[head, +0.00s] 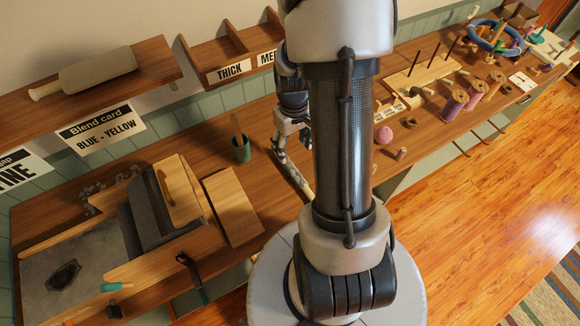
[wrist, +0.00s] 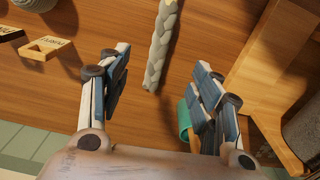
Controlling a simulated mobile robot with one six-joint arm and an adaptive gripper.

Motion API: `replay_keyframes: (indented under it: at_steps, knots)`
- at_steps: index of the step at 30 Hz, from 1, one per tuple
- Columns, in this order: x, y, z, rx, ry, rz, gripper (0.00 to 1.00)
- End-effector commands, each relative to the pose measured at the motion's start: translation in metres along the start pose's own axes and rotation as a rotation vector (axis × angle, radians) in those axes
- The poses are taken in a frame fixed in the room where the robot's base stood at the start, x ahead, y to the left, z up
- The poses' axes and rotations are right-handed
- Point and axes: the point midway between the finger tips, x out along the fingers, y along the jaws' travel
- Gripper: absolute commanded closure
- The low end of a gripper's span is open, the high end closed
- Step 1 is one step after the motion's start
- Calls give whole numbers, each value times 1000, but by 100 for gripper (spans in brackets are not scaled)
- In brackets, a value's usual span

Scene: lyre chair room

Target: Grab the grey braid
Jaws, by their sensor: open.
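The grey braid (wrist: 160,45) is a pale, plaited length lying on the brown wooden bench. In the wrist view it runs from the top edge down to a blunt end between and just beyond my fingertips. A pale strip beside my gripper in the head view (head: 304,186) looks like the braid, partly hidden by my arm. My gripper (wrist: 162,66) is open and empty, one finger on each side of the braid's line, with no visible contact. In the head view my gripper (head: 279,148) is low over the bench, left of my arm.
A green cup (head: 241,150) stands left of my gripper; its green side shows by the right finger in the wrist view (wrist: 185,122). A wooden-framed drum carder (head: 180,192) is further left. Wooden tags (wrist: 48,48) lie upper left. Spools (head: 455,103) stand on the bench at right.

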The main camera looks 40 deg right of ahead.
Motion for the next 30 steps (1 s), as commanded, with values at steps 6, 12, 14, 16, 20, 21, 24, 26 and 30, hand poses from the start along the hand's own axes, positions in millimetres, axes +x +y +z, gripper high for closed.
replay_keyframes:
  at_steps: [6,12,14,16,20,21,24,26,30]
  knots:
    - [50,-1,0,0,-2,-1,42]
    - [68,0,0,0,0,0,42]
    - [70,0,0,0,0,0,42]
    - [73,0,0,0,1,0,42]
    - [88,0,0,0,-1,0,42]
    - [95,0,0,0,-2,-1,42]
    - [111,1,-1,0,-1,-1,42]
    - [118,1,-1,0,0,0,42]
    - [121,1,-2,0,3,1,42]
